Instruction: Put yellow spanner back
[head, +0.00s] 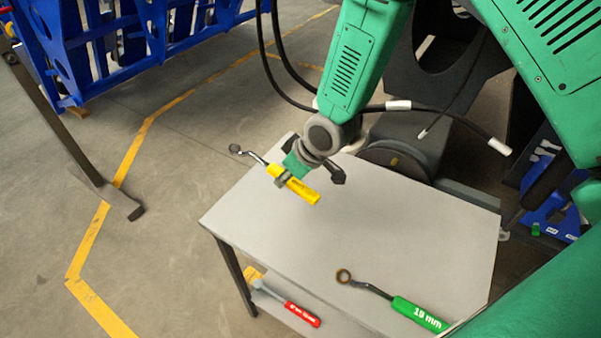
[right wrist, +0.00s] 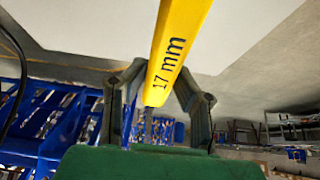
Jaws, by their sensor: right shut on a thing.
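The yellow spanner (head: 300,188) has a yellow handle and a dark ring head that points to the upper left in the head view. My right gripper (head: 288,177) is shut on its handle, over the far left part of the grey table (head: 380,225). In the right wrist view the yellow handle (right wrist: 178,45), marked "17 mm", runs between the two dark fingers of the gripper (right wrist: 155,95). I cannot tell whether the spanner touches the tabletop. My left gripper is not in view.
A green spanner (head: 418,312) marked "19 mm" lies at the table's near right. A red-handled spanner (head: 302,313) lies on a lower shelf, with a yellow item (head: 252,273) near it. The table's middle is clear. A blue frame (head: 130,45) stands at the back left.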

